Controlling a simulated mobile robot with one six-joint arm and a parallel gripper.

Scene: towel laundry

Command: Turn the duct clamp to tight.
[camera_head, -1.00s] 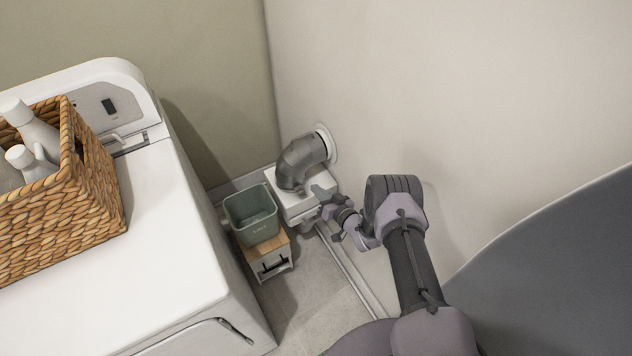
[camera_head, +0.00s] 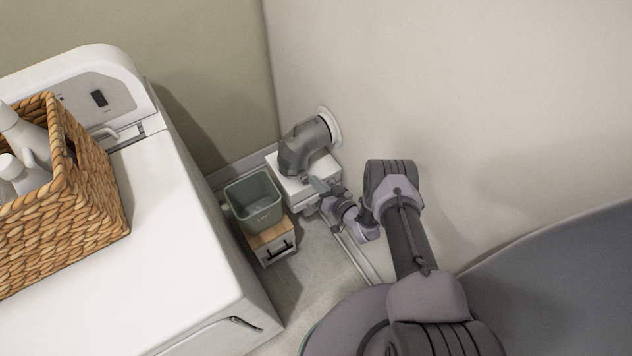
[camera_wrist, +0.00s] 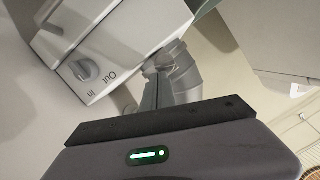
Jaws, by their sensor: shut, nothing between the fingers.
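A grey elbow duct (camera_head: 303,147) runs from the wall into a white box (camera_head: 291,186) on the floor. In the wrist view, a grey ribbed duct (camera_wrist: 185,78) meets the box (camera_wrist: 124,38), with a clamp-like band (camera_wrist: 164,56) around the joint. Its exact setting is too small to read. My gripper (camera_head: 318,185) is shut and empty, close to the front of the box. Its fingers (camera_wrist: 151,80) point at the duct joint; whether they touch it I cannot tell.
A green bin (camera_head: 254,204) stands on a small wood-topped cabinet (camera_head: 271,245) left of the box. A white washer or dryer (camera_head: 150,235) carrying a wicker basket (camera_head: 75,185) of bottles fills the left. The wall is close on the right.

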